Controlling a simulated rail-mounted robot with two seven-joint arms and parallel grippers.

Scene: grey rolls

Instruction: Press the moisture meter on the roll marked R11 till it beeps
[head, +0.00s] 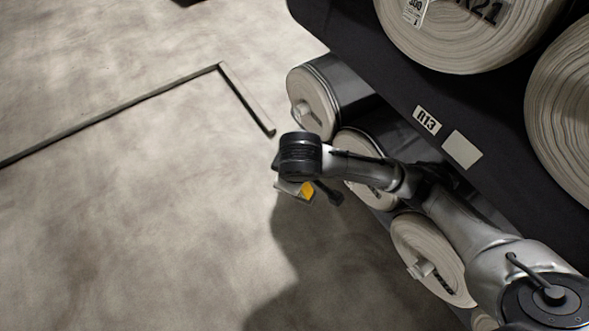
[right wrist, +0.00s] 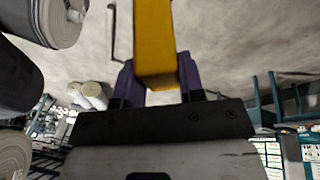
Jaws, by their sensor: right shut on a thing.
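My right gripper (head: 304,190) is in the head view, in front of the lower row of rolls. It is shut on the yellow moisture meter (head: 307,190). The right wrist view shows the meter (right wrist: 154,45) between the two dark fingers, its far end cut off by the top edge. The lower rolls show pale round ends: a far one (head: 312,103), a middle one (head: 357,145) partly behind my arm, and a near one (head: 428,252). The meter appears apart from them. No R11 marking is readable; a label R13 (head: 428,121) is on the dark shelf edge. My left gripper is out of view.
A blank pale card (head: 461,149) is on the shelf edge. An angled strip (head: 110,113) lies on the open floor at left. Teal furniture (right wrist: 285,110) stands at right in the wrist view.

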